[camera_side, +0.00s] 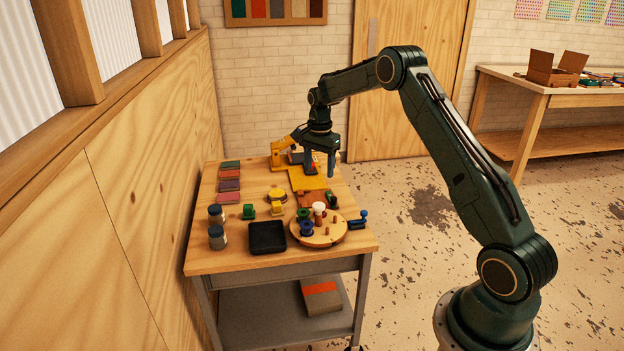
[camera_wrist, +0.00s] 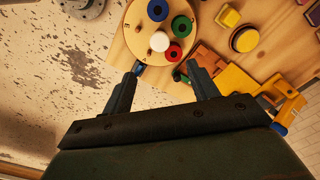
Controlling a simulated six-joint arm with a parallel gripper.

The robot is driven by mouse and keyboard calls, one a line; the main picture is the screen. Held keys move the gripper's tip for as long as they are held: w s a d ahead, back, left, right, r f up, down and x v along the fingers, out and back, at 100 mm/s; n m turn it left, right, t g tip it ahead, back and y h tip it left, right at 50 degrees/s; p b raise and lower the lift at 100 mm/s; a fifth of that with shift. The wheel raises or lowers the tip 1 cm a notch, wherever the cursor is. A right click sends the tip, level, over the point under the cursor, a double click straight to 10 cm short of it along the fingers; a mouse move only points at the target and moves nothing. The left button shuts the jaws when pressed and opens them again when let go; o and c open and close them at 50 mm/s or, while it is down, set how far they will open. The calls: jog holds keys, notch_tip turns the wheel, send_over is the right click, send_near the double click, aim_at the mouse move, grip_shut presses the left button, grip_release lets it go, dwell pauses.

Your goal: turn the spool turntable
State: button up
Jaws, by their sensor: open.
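The spool turntable (camera_side: 328,239) is a round wooden disc at the front right of the bench. It carries a green spool (camera_side: 303,215), a blue spool (camera_side: 306,229) and a white-topped knob (camera_side: 319,208) near its middle. In the wrist view the turntable (camera_wrist: 137,24) is at the top, with a red spool (camera_wrist: 174,53) on its near side. My gripper (camera_side: 320,168) is open over the far part of the bench, behind the turntable. In the wrist view my gripper (camera_wrist: 164,68) has its fingers apart with nothing held; the turntable lies beyond the fingertips.
A blue-knobbed fitting (camera_side: 360,219) stands right beside the turntable. A black tray (camera_side: 267,237) and two jars (camera_side: 217,237) are to its left. A yellow tool (camera_side: 286,154) and yellow mat (camera_side: 302,180) lie near my gripper. Coloured blocks (camera_side: 229,184) line the left edge.

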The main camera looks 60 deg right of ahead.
aim_at(319, 205)
notch_tip(319, 205, down, 13)
jog(key=shift+r, duration=0.1)
dwell(0.5)
grip_shut()
